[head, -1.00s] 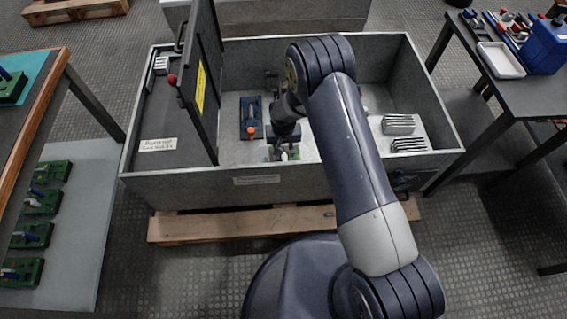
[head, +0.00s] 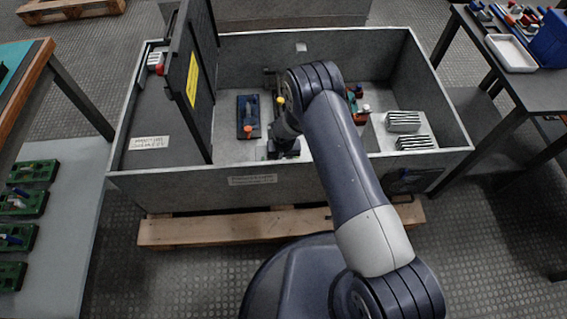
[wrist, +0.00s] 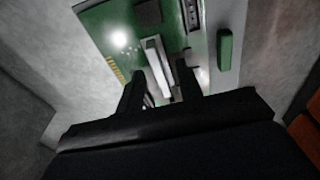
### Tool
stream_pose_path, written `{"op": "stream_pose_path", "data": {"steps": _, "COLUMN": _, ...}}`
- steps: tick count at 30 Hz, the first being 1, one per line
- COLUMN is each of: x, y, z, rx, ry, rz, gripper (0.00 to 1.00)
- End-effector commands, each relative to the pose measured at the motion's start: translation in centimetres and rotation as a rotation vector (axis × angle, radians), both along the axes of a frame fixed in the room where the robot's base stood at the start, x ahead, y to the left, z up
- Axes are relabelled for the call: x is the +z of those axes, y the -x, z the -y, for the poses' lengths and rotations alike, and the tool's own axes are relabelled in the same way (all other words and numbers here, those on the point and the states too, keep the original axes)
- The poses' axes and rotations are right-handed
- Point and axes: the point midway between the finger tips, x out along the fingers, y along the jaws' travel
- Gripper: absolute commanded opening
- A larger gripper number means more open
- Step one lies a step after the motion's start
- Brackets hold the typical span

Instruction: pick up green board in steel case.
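The green board (wrist: 118,42) lies on the grey floor under my gripper in the wrist view. It has a pale upright bar-like grip (wrist: 158,68), a dark chip and a row of yellow marks. My gripper (wrist: 160,84) is open, its two black fingers on either side of the pale bar, with gaps showing beside it. In the head view my gripper (head: 285,148) is low inside the steel case (head: 235,181), near its front wall. My arm and gripper hide the green board there.
A dark blue board (head: 248,117) with an orange knob lies left of my gripper. A tall black panel (head: 197,85) with a yellow label stands left of that. Finned silver blocks (head: 404,121) sit at the case's right. The front wall is close to my gripper.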

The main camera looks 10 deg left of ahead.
Motion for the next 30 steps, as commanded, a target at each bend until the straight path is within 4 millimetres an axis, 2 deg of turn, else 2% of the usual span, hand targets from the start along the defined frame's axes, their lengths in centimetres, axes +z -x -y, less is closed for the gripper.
{"op": "stream_pose_path", "data": {"steps": 2, "x": 0.05, "y": 0.01, "z": 0.00, "rx": 0.000, "ry": 0.000, "rz": 0.000, "gripper": 0.33}}
{"op": "stream_pose_path", "data": {"steps": 14, "x": 0.07, "y": 0.01, "z": 0.00, "rx": 0.000, "ry": 0.000, "rz": 0.000, "gripper": 0.00}}
{"op": "stream_pose_path", "data": {"steps": 30, "x": 0.52, "y": -0.05, "z": -0.03, "rx": 0.000, "ry": 0.000, "rz": 0.001, "gripper": 0.00}}
